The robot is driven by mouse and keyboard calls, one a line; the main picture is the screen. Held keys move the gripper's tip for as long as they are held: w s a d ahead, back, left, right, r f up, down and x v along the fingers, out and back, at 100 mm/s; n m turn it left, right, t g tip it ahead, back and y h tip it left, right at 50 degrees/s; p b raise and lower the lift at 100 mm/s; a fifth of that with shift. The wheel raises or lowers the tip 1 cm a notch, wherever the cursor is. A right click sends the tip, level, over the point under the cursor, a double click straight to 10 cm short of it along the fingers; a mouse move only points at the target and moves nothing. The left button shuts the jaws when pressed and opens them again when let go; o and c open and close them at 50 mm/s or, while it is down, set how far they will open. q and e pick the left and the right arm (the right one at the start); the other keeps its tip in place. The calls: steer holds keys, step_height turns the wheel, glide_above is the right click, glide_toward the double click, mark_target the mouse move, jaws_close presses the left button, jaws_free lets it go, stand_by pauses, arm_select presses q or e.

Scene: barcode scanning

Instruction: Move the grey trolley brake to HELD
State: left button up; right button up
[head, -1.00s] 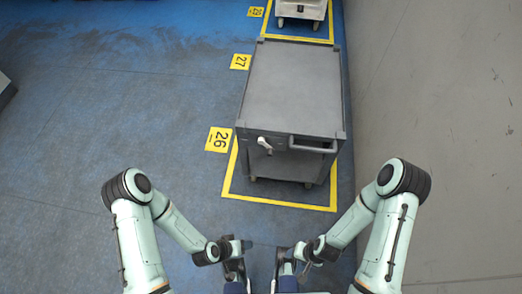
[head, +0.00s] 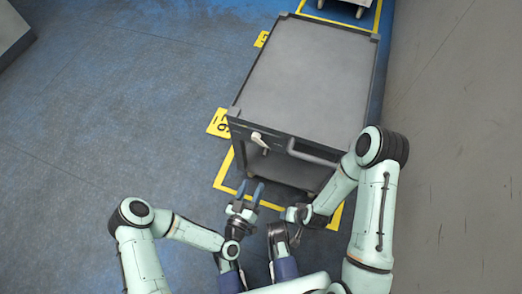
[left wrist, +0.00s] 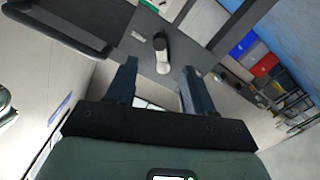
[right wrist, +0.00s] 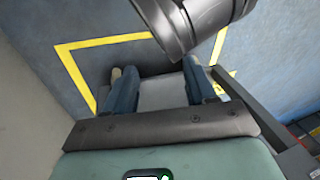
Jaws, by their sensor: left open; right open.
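The grey trolley (head: 305,80) stands ahead of me with a flat top. Its brake lever (head: 258,139), with a pale grip, is on the left of the front panel; it also shows in the left wrist view (left wrist: 161,50). A label sits beside the lever there, too small to read. My left gripper (head: 252,191) is open and empty, in front of and below the lever, apart from it. In the left wrist view the lever appears beyond and between the fingers (left wrist: 158,78). My right gripper (right wrist: 160,82) is open and empty, low in front of the trolley's right side.
Yellow floor lines (head: 225,170) frame the trolley. A wall (head: 450,120) runs along the right. The blue floor (head: 120,110) at left is clear.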

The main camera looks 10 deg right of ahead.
mark_target(264, 157)
arm_select(q)
steer(key=b+x, duration=0.3)
steer(key=x, duration=1)
steer(key=shift+w+r, duration=0.2)
steer(key=shift+w, duration=0.05)
arm_select(e)
steer(key=shift+g, duration=0.4)
steer(key=f, duration=0.1)
steer(key=s+d+f, duration=0.1)
steer(key=f, duration=0.1)
steer(key=s+f, duration=0.1)
steer(key=shift+d+f, duration=0.25)
steer(key=shift+f, duration=0.15)
